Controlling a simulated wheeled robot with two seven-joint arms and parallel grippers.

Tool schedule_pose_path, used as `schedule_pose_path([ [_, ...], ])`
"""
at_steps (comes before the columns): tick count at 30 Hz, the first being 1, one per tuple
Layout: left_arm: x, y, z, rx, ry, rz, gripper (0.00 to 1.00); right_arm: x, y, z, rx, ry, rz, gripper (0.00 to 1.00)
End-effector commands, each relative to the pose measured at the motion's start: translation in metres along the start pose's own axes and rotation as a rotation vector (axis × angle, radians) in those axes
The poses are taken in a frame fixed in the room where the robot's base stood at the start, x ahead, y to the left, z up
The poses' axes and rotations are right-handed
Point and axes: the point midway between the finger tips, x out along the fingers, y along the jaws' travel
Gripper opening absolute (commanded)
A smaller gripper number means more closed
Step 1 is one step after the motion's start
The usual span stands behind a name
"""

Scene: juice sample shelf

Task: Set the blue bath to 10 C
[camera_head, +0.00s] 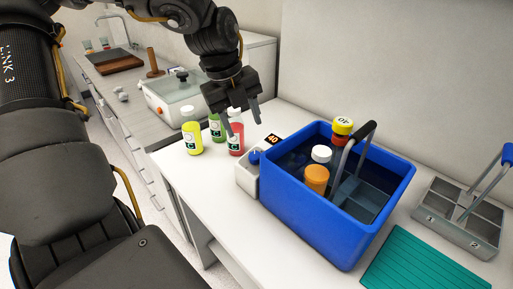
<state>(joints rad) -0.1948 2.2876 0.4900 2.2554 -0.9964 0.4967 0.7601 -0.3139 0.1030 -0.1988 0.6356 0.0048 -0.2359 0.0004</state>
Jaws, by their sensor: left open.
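The blue bath (302,223) is an open blue tub on the white bench, with bottles, a divider and a dark handle inside. A white control box (248,177) is on its left side, with a blue knob (254,157) on top. A small dark display (272,139) behind the knob shows orange digits that look like 40. My left gripper (243,127) points down, open and empty, above and behind the knob, near the red bottle. It appears apart from the knob. My right gripper is out of view.
Yellow (192,136), green (216,128) and red (236,140) bottles stand left of the box, close to my gripper. A grey compartment rack (455,228) and a teal ridged mat (420,265) are at the right. The bench front left of the bath is clear.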

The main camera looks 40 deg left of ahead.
Motion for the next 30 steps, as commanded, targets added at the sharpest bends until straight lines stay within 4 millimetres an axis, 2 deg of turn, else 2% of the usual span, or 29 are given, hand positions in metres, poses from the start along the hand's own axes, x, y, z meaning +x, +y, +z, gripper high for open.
schedule_pose_path([
  [5,0.030,0.001,-0.001,0.001,0.005,0.007,0.52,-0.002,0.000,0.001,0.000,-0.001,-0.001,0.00],
  [9,0.057,0.001,-0.001,0.001,0.005,0.007,0.52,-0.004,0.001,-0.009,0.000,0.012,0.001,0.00],
  [15,0.087,-0.001,-0.001,0.001,0.004,0.004,0.52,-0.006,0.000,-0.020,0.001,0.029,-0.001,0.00],
  [21,0.100,-0.001,-0.001,0.002,0.002,0.001,0.52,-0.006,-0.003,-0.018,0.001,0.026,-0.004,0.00],
  [30,0.101,-0.001,-0.001,0.002,0.002,0.000,0.51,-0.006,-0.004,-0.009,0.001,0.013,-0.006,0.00],
])
